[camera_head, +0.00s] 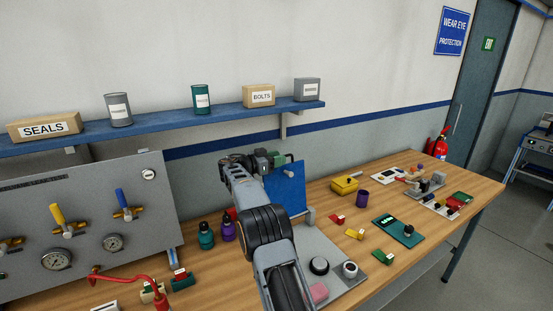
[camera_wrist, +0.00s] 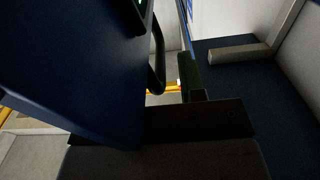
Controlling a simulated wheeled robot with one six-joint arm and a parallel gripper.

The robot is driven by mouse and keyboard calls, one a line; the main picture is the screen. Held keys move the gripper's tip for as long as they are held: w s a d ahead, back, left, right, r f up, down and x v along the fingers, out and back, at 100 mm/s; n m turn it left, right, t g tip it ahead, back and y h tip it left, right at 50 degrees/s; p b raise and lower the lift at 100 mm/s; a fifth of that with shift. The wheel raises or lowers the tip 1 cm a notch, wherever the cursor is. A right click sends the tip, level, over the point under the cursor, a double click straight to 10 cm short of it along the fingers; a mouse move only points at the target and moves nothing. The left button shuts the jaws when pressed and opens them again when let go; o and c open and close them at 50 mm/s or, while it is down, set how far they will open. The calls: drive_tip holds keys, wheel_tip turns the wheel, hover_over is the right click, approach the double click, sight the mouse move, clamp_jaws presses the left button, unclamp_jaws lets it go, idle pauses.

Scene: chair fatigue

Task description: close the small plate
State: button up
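A small blue plate (camera_head: 287,190) stands upright, slightly tilted, at the back of a grey panel (camera_head: 325,258) on the bench. My gripper (camera_head: 277,159) is at the plate's top edge in the head view, with my arm covering the plate's left side. I cannot tell whether it touches the plate. In the wrist view a large dark blue face (camera_wrist: 75,65) fills the left, probably the plate seen close up. Dark blocks cross the bottom of that view, and the finger gap is not clear.
Black and grey knobs (camera_head: 319,266) sit on the grey panel. Teal and purple bottles (camera_head: 206,237) stand left of my arm. A blue shelf (camera_head: 230,112) runs above.

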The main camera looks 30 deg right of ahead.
drive_tip(key=shift+c, duration=0.4)
clamp_jaws()
drive_tip(key=shift+r, duration=0.1)
drive_tip(key=shift+s+b, duration=0.1)
drive_tip(key=shift+b, duration=0.35)
